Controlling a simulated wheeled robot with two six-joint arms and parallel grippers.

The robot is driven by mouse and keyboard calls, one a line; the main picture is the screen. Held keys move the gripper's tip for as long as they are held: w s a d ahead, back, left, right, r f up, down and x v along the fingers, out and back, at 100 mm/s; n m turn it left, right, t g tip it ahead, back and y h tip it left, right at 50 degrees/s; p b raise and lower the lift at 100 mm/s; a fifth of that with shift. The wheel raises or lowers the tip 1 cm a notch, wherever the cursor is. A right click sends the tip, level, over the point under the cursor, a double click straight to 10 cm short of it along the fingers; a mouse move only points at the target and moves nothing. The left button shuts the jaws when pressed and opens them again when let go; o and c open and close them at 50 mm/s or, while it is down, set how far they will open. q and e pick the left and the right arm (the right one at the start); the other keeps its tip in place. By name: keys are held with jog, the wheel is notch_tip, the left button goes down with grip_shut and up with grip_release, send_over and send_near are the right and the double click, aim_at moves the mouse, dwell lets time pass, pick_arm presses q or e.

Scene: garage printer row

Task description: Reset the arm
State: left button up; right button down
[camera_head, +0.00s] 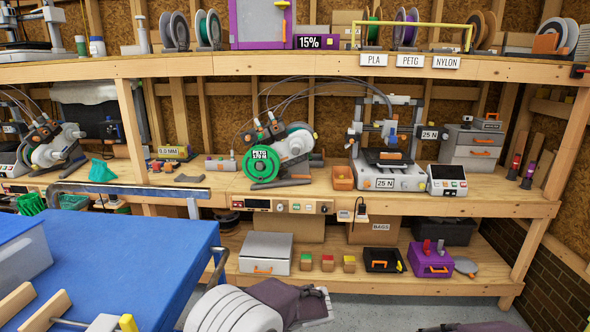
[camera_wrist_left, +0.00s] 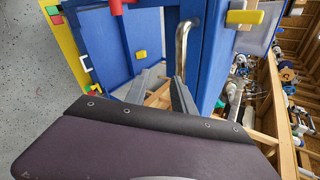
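My left gripper (camera_wrist_left: 167,76) shows in the left wrist view as two grey fingers beyond a dark wrist cover. The fingers stand apart with nothing seen between them, so it is open and empty. Past them are the blue side panels of a cart (camera_wrist_left: 212,60) and a curved metal handle (camera_wrist_left: 183,45). In the head view, dark and white ribbed parts of my arms show at the bottom edge. I cannot make out the left gripper's fingers there. My right gripper is in neither view.
A blue-topped cart (camera_head: 130,255) stands at the left, carrying a clear bin (camera_head: 22,262). A wooden workbench (camera_head: 400,205) with printers, including a green spool (camera_head: 261,166), runs across the back. A purple case (camera_head: 430,260) is on its lower shelf. Grey floor shows in front.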

pick_arm(q)
jog(key=s+a+f+n+g+h+b, duration=0.1)
jog(key=s+f+n+h+b, duration=0.25)
jog(key=s+f+h, duration=0.35)
jog(key=s+a+f+n+h+b, duration=0.2)
jog(key=s+f+h+b, duration=0.3)
jog(key=s, duration=0.5)
notch_tip(320, 180, up, 15)
jog(key=y+p, duration=0.1)
jog(key=p, duration=1.6)
jog(key=shift+w+d+r+p, duration=0.15)
jog(key=shift+w+d+p, duration=0.15)
jog(key=shift+d+p, duration=0.05)
